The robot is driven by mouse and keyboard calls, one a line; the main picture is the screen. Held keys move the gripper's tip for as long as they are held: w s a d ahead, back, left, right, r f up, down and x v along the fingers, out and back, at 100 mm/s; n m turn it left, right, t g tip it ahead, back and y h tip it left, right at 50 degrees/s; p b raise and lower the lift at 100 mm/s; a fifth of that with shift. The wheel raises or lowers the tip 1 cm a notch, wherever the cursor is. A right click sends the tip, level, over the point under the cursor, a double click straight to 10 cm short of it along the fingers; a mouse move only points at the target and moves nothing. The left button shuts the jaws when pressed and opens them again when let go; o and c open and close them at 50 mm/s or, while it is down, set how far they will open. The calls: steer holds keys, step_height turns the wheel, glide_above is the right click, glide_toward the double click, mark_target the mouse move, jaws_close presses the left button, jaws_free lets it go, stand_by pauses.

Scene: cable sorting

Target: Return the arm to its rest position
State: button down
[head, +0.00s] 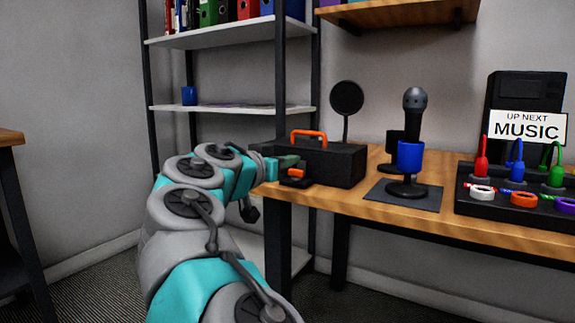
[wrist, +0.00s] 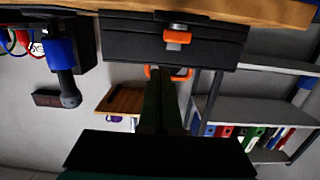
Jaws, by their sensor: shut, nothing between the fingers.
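My arm (head: 195,205), grey and teal, reaches from the bottom of the head view up to the left end of the wooden table. My gripper (head: 289,160) is at its end, in front of the black toolbox (head: 335,166), with its dark fingers together and empty. In the wrist view, which is upside down, the gripper fingers (wrist: 168,88) point toward the toolbox (wrist: 125,42). Its orange latch (wrist: 177,37) and orange handle (wrist: 153,72) show there. I cannot tell whether the fingertips touch the box.
The wooden table (head: 430,213) holds a microphone (head: 414,105) on a stand with a blue cup-like part (head: 410,156). A black cable tray (head: 466,199) with coloured plugs and rings is at the right. A shelf rack (head: 225,107) stands behind my arm.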

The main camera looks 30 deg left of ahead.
steer(key=shift+s+f, duration=0.25)
